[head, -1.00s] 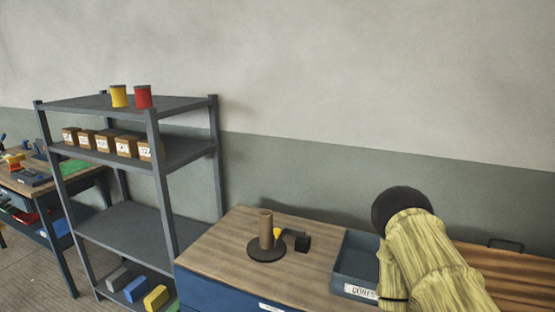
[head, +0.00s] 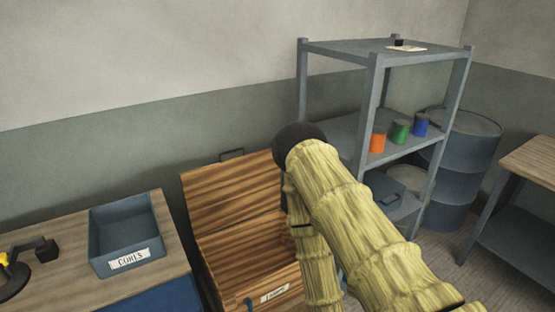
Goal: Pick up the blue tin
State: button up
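The blue tin (head: 421,125) stands upright on the middle shelf of the grey rack (head: 347,127) at the right in the head view. It is the rightmost of three tins, beside a green tin (head: 401,131) and an orange tin (head: 378,140). My arm, in a yellow ribbed cover, crosses the lower middle of the view, left of the tins and nearer to me. My gripper is not visible, so its fingers cannot be seen.
An open wooden chest (head: 234,196) stands left of the rack. A grey tray (head: 126,236) labelled "CORLS" sits on the workbench (head: 70,238). A table (head: 535,158) is at the far right. A small dark object (head: 399,43) lies on the rack top.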

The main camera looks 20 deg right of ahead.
aim_at(421, 121)
jog(key=z, duration=1.05)
jog(key=k, duration=0.6)
jog(key=z, duration=0.3)
jog(key=i, duration=0.65)
jog(key=z, duration=0.85)
jog(key=i, duration=0.75)
jog(key=u, duration=0.65)
jog(key=i, duration=0.75)
jog(key=u, duration=0.65)
